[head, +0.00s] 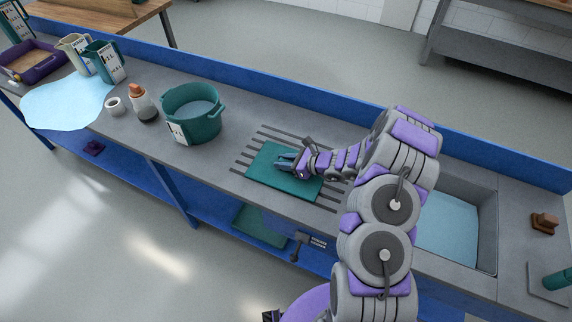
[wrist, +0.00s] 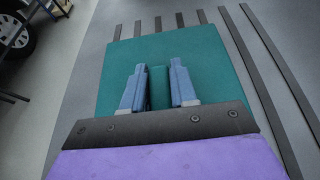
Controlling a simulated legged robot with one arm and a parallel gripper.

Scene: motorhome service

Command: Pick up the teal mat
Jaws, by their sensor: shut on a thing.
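The teal mat (head: 270,178) lies flat on the slatted part of the grey counter in the head view. It fills the middle of the wrist view (wrist: 200,60). My gripper (head: 281,161) is over the mat, its fingers pointing left in the head view. In the wrist view my gripper (wrist: 158,80) has its two blue fingers on either side of a narrow raised teal piece of the mat and is shut on it. I cannot tell whether the mat is lifted off the counter.
A sink (head: 450,228) with water is to the right. A blue ledge (head: 300,103) runs along the far edge. Another teal sheet (head: 260,226) lies on the lower shelf.

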